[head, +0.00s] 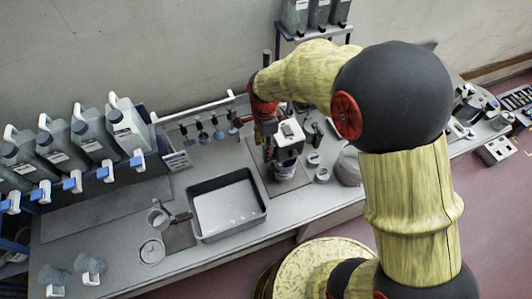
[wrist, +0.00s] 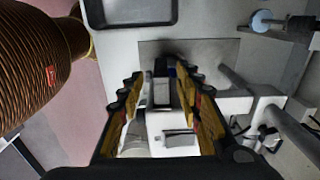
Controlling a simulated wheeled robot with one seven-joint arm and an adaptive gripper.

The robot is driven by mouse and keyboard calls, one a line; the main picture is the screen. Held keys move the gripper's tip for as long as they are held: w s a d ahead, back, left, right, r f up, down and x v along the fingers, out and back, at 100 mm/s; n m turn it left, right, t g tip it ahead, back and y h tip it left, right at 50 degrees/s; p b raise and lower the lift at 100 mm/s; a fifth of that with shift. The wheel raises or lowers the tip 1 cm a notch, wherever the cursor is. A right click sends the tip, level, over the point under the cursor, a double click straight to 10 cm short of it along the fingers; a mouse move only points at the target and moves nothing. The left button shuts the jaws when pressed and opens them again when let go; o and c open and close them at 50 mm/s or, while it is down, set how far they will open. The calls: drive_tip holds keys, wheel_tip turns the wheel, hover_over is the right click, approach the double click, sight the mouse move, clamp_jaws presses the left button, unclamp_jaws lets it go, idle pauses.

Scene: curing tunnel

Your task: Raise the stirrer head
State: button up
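The stirrer head (head: 289,140) is a white and dark box with a small panel on top. In the head view it stands over a container (head: 284,171) on a dark plate. In the wrist view its white body (wrist: 172,128) lies between my gripper's (wrist: 163,88) two yellow and black fingers. The fingers are apart, one on each side, and a small grey-and-dark part (wrist: 162,88) shows between their tips. I cannot tell whether either finger touches it. In the head view my wrist comes down close beside the stirrer head and hides part of its stand.
A grey tray (head: 193,211) lies left of the stirrer on the bench (head: 110,232). A rail with hanging blue-tipped tools (head: 202,136) stands behind. Several jugs (head: 127,127) with blue taps line the left. Small cups (head: 322,175) stand right of the stirrer.

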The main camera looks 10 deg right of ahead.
drive_tip(key=shift+f, duration=2.7)
drive_tip(key=c, duration=0.3)
clamp_jaws()
drive_tip(key=shift+w+r+p, duration=0.1)
drive_tip(key=shift+r+p, duration=0.05)
drive_tip(key=shift+p, duration=0.15)
